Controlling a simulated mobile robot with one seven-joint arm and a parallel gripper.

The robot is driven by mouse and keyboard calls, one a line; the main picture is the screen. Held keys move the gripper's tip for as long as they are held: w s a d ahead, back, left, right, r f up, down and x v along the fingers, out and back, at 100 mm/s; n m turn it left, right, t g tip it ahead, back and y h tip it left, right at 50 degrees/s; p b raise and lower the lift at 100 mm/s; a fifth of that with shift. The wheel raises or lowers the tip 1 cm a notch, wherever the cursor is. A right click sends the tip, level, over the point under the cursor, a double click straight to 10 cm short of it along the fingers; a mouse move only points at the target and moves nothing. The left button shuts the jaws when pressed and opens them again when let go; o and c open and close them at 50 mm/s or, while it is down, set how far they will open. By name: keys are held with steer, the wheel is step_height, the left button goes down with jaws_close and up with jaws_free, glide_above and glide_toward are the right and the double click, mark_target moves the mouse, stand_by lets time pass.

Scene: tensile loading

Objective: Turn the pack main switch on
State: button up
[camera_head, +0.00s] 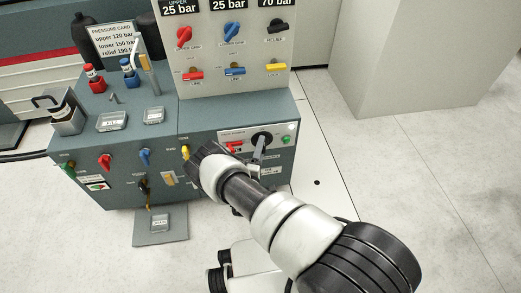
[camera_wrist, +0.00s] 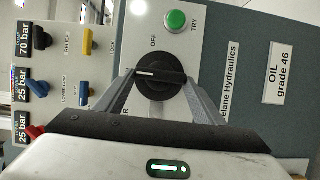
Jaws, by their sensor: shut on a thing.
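The main switch is a black rotary knob (camera_wrist: 160,88) on a pale plate, with an OFF label beside it in the wrist view. A white line on its handle lies level in that view and points left, not at the OFF label. The knob also shows in the head view (camera_head: 263,137) on the front of the grey-blue hydraulic pack (camera_head: 215,122). My gripper (camera_wrist: 159,76) is at the knob, with one grey finger at each side of its handle, shut on it. In the head view my wrist hides part of the pack's front.
A green button (camera_wrist: 176,20) sits close to the knob. A red switch (camera_head: 235,147) is on the same plate. Red and blue handles (camera_head: 104,161) are at the left of the pack front. A panel of coloured knobs (camera_head: 225,60) stands above. Floor at the right is clear.

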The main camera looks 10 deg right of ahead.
steer(key=shift+s+d, duration=0.1)
stand_by(0.5)
steer(key=o, duration=1.1)
steer(key=shift+c, duration=0.2)
